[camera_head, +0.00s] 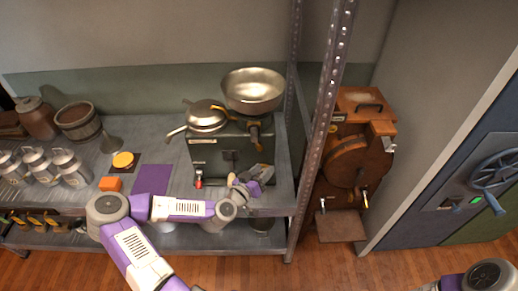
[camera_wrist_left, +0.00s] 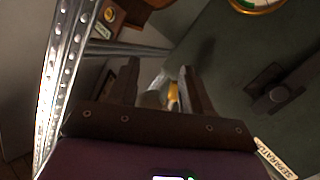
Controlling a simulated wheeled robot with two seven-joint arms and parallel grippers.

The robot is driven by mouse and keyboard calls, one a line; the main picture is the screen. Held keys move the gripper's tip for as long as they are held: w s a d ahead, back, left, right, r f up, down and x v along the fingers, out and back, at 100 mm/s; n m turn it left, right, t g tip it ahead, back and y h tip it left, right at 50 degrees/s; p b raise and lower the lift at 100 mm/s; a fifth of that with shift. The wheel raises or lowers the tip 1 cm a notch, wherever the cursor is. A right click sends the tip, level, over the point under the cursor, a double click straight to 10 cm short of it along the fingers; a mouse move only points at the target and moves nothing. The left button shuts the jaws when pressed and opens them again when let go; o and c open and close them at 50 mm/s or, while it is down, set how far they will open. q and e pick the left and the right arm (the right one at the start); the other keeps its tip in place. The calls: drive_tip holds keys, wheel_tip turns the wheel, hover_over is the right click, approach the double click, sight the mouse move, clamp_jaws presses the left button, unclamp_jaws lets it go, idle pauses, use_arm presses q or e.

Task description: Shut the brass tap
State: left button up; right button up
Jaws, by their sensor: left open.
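The green separator (camera_head: 208,160) stands on the metal bench, with a wide metal bowl (camera_head: 254,86) and a lidded pan-like part (camera_head: 206,116) on top. In the left wrist view a small brass-coloured piece (camera_wrist_left: 173,96), seemingly the brass tap, shows between the fingers beside a pale grey part. Its handle position cannot be made out. My left gripper (camera_head: 262,172) is open at the separator's lower right front; its fingers (camera_wrist_left: 158,82) point toward the machine and straddle the brass piece. Whether they touch it is unclear. My right gripper is out of view.
A perforated metal post (camera_head: 323,120) rises just right of the left gripper. Beyond it stands a wooden machine (camera_head: 352,160) with a wheel. Milk cans (camera_head: 70,168), a wooden bucket (camera_head: 78,120) and an orange block (camera_head: 110,184) are on the bench's left. A blue door (camera_head: 490,160) is far right.

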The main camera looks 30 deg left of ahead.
sight(258, 149)
use_arm(q)
drive_tip(key=a+r+t+y, duration=0.1)
drive_tip(key=a+r+y, duration=0.15)
drive_tip(key=a, duration=0.25)
drive_tip(key=w, duration=0.7)
drive_tip(key=shift+w+a+r, duration=0.1)
drive_tip(key=shift+r, duration=0.2)
drive_tip(key=shift+b, duration=0.35)
clamp_jaws()
